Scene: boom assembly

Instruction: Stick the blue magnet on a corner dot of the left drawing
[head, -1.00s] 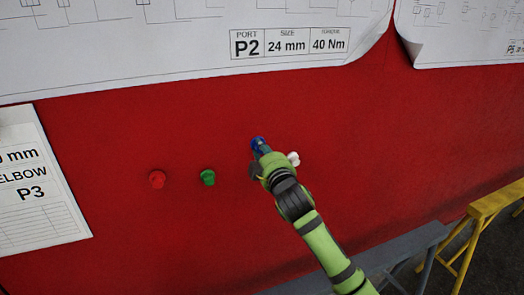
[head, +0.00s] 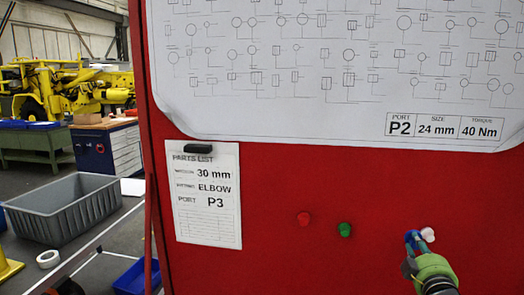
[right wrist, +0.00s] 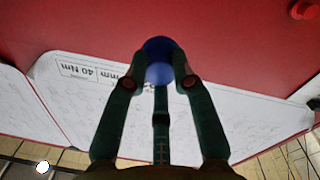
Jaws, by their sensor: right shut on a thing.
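My right gripper (head: 411,246) is shut on the blue magnet (head: 410,236), in front of the red board at lower right. In the right wrist view the blue magnet (right wrist: 158,62) sits between the fingertips. I cannot tell whether it touches the board. The left drawing (head: 330,115), the large white sheet with the P2 label, hangs above and to the left of the gripper. Its lower left corner looks curled, and no corner dot can be made out. A dark shape at the bottom left edge may be my left gripper (head: 68,288); its jaws cannot be made out.
A red magnet (head: 304,218), a green magnet (head: 344,229) and a white magnet (head: 428,234) are on the red board (head: 275,270). The white one is close beside my gripper. A parts list (head: 205,215) hangs under a black clip (head: 198,148). A grey crate (head: 65,215) stands left.

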